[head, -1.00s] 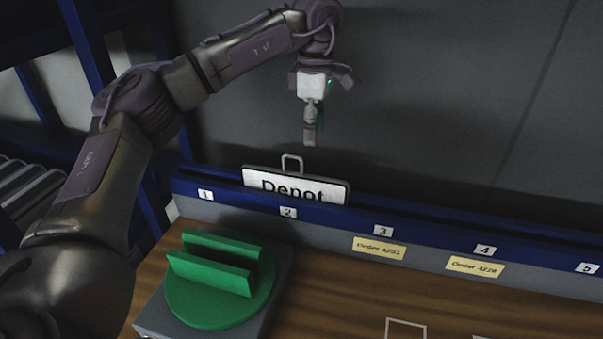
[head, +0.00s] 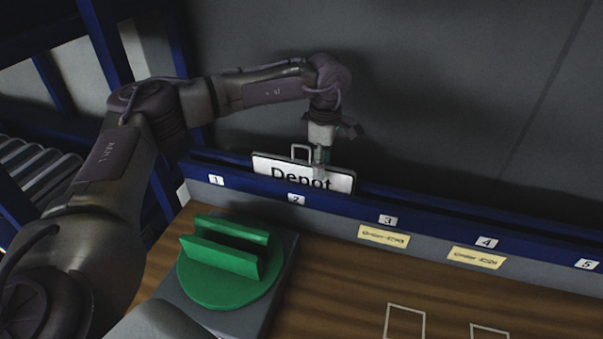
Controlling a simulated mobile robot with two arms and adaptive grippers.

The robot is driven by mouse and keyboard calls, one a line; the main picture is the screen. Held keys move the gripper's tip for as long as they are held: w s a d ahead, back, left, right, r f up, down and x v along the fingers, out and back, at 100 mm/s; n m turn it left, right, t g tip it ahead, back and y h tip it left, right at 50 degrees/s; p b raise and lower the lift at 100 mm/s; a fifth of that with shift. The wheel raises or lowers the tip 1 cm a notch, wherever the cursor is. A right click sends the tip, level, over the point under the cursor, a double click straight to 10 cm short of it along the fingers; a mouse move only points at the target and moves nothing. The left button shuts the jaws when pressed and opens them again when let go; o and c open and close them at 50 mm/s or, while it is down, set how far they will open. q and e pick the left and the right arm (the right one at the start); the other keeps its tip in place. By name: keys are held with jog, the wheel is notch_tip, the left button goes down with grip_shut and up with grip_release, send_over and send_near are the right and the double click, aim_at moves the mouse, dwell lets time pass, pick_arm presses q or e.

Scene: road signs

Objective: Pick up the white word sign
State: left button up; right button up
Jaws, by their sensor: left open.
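The white word sign (head: 283,177) reads "Depot" in black letters. It stands upright in the slot of the blue rack (head: 440,220), behind the labels 1 and 2, with its lower part hidden by the rack. A pale loop handle (head: 299,147) sticks up from its top edge. My left gripper (head: 320,172) is open and points down in front of the sign's face, right of the handle, covering part of the lettering. I cannot tell whether it touches the sign. My right gripper is not in view.
A green slotted holder (head: 228,275) on a round base sits on a grey block at the front left. Yellow order cards (head: 383,236) are on the rack front below 3 and 4. White outlines (head: 405,322) mark the wooden table. The rack right of the sign is empty.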

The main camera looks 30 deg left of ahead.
pick_arm(q)
jog(key=shift+w+f, duration=0.1)
jog(key=shift+f, duration=0.95)
grip_shut()
jog(key=shift+r, duration=0.1)
jog(key=shift+r, duration=0.5)
jog(key=r+b, duration=0.1)
jog(key=d+r+b, duration=0.1)
jog(key=r, duration=0.1)
jog(key=shift+r, duration=0.15)
jog(key=d+r+b, duration=0.2)
jog(key=d+r, duration=0.4)
jog(key=d, duration=0.4)
jog(key=shift+d+r+b, duration=0.35)
